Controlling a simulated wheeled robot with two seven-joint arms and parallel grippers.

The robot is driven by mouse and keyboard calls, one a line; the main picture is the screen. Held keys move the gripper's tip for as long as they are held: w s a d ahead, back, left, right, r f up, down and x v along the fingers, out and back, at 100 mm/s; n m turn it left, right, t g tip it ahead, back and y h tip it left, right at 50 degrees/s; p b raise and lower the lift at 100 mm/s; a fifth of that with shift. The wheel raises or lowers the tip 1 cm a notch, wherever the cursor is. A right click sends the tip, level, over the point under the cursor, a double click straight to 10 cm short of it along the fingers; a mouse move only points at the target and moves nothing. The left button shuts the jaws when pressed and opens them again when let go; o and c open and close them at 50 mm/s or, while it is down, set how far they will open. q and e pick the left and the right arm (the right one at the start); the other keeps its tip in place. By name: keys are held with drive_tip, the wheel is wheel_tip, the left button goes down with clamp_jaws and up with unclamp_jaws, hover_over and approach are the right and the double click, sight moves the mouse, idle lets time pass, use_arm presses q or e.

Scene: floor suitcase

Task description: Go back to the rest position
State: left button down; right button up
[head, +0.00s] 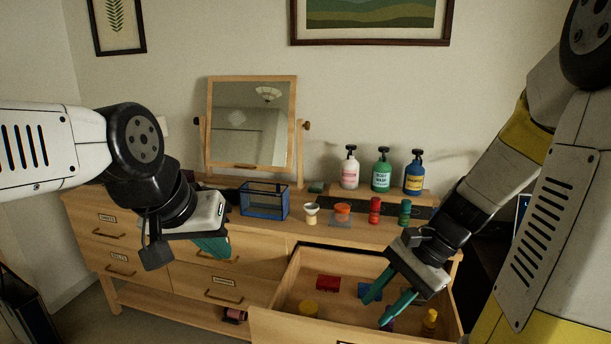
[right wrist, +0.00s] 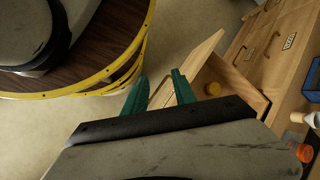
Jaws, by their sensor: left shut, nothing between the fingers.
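My left gripper (head: 218,248) hangs in front of the dresser, left of the open drawer. Its teal fingers are together with nothing between them. My right gripper (head: 377,311) is over the open drawer (head: 283,322) in the head view, fingers pointing down and to the left. In the right wrist view its two teal fingers (right wrist: 159,88) stand apart with nothing held between them. The drawer holds a red block (head: 328,283), a yellow round piece (head: 308,308), a blue piece (head: 368,291) and a yellow bottle-like piece (head: 430,319). A purple piece is partly hidden by my right fingers.
The wooden dresser (head: 150,225) carries a mirror (head: 250,120), a blue mesh basket (head: 264,204), three pump bottles (head: 382,172) on a riser and several small items in front. A dark open case (head: 25,310) is at lower left. Bare floor shows left of the dresser.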

wheel_tip(320, 180, up, 14)
drive_tip(key=s+n+t+h, duration=0.2)
drive_tip(key=n+t+h, duration=0.2)
drive_tip(key=n, duration=0.7)
drive_tip(key=t, duration=0.2)
drive_tip(key=shift+a+r+t, duration=0.15)
drive_tip(key=shift+r+t, duration=0.1)
drive_tip(key=shift+t, duration=0.05)
drive_tip(key=shift+s, duration=0.1)
